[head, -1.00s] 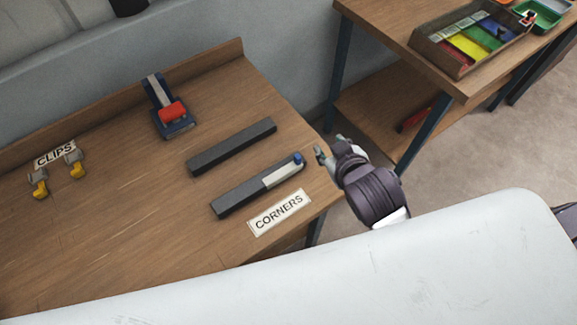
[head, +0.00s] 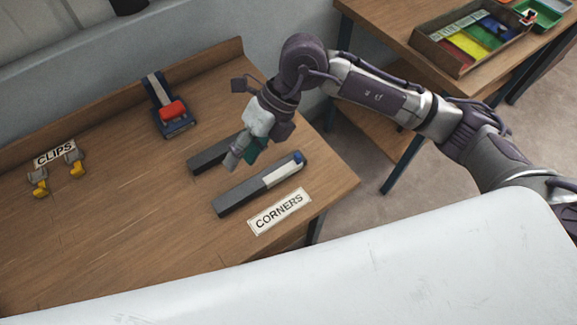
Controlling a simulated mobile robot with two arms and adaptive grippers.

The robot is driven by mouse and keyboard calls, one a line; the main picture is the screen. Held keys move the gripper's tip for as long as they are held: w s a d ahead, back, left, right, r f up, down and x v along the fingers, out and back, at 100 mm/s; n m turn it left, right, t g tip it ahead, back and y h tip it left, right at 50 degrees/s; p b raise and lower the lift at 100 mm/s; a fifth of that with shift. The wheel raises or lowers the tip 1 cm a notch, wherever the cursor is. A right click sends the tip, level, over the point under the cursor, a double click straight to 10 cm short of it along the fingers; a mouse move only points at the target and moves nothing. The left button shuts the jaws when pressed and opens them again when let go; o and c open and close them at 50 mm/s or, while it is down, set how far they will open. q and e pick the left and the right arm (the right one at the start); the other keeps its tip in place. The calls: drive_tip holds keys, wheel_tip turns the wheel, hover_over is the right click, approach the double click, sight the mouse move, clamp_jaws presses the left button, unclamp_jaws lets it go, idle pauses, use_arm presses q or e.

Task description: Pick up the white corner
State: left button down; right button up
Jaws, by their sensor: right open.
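The white corner (head: 281,177) is a pale strip lying along the right part of the front dark bar (head: 236,197), above the CORNERS label (head: 279,211). A small blue piece (head: 298,157) sits at its right end. My right gripper (head: 238,158) is open and points down over the back dark bar (head: 208,158), up and left of the white corner. It appears apart from the corner and hides part of the back bar. My left gripper is not in view.
A blue stand with a red block (head: 172,111) is at the back of the wooden table (head: 130,220). Yellow-tipped clips (head: 39,184) lie by the CLIPS label (head: 55,154). A second table (head: 470,85) holds a tray of coloured pieces. The front left of the table is clear.

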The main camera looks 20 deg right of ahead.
drive_tip(key=w+d+f+m+t+h, duration=0.1)
drive_tip(key=w+d+h, duration=0.25)
drive_tip(key=d, duration=0.35)
drive_tip(key=w+d+m+t+h, duration=0.1)
drive_tip(key=w+d+h, duration=0.1)
drive_tip(key=d+h, duration=0.3)
drive_tip(key=y+p, duration=0.2)
hover_over(299, 156)
drive_tip(key=shift+h, duration=0.25)
wheel_tip(299, 156, down, 8)
drive_tip(key=shift+w+d+r, duration=0.1)
drive_tip(key=shift+d+r, duration=0.05)
drive_tip(key=shift+r, duration=0.1)
drive_tip(key=shift+f, duration=0.9)
drive_tip(key=f+p, duration=0.1)
drive_tip(key=f, duration=0.2)
drive_tip(key=shift+a+f+p, duration=0.2)
drive_tip(key=shift+f+p, duration=0.1)
drive_tip(key=shift+p, duration=0.1)
drive_tip(key=shift+f, duration=0.4)
drive_tip(key=shift+c, duration=0.2)
clamp_jaws()
